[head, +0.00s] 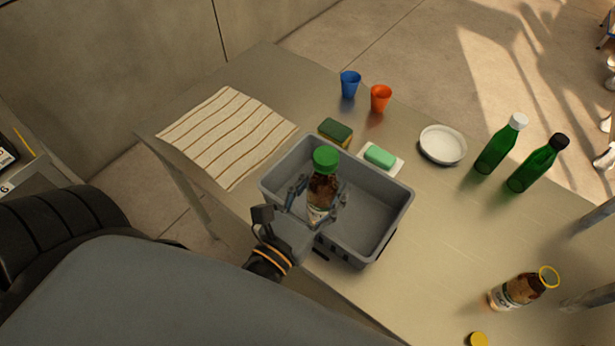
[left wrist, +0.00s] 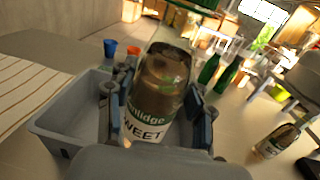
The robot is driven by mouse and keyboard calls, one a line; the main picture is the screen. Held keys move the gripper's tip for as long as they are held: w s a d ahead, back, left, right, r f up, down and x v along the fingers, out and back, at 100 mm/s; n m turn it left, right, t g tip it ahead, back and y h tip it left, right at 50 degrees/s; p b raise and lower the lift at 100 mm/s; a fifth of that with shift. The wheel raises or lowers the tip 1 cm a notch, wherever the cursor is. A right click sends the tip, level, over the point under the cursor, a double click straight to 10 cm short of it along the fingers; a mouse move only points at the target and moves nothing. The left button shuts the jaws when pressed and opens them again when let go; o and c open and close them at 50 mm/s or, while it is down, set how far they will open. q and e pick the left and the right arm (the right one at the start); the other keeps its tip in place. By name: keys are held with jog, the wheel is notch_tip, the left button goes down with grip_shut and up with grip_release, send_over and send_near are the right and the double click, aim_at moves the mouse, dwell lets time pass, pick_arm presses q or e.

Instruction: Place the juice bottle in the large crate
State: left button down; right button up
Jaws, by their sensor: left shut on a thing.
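A brown bottle with a green cap (head: 323,180) is upright in my left gripper (head: 318,198), whose fingers are shut around its body. Its label faces my left wrist camera, and its body fills the middle of the left wrist view (left wrist: 155,95). The bottle is over the inside of the grey crate (head: 385,240) on the table. Its base is hidden by the hand, so I cannot tell whether it touches the crate's floor. The crate shows behind the fingers in the left wrist view (left wrist: 62,118).
A sponge (head: 336,131) and green soap on a dish (head: 381,156) lie close behind the crate. A blue cup (head: 349,84), orange cup (head: 381,98), white bowl (head: 443,144), two green bottles (head: 500,147) and another brown bottle (head: 515,292) stand farther off. A striped cloth (head: 228,137) lies left.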

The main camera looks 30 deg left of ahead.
pick_arm(q)
jog(key=w+a+f+b, duration=0.6)
jog(key=a+f+b, duration=0.2)
jog(key=f, duration=0.3)
jog(key=shift+w+a+b, duration=0.15)
jog(key=shift+w+b, duration=0.25)
jog(key=shift+b, duration=0.35)
pick_arm(e)
notch_tip(320, 180, down, 10)
jog(key=shift+r, duration=0.15)
pick_arm(q)
jog(key=shift+f, duration=0.1)
jog(key=shift+f, duration=0.15)
jog(key=c, duration=1)
grip_release()
jog(key=shift+f, duration=0.15)
jog(key=o, duration=0.5)
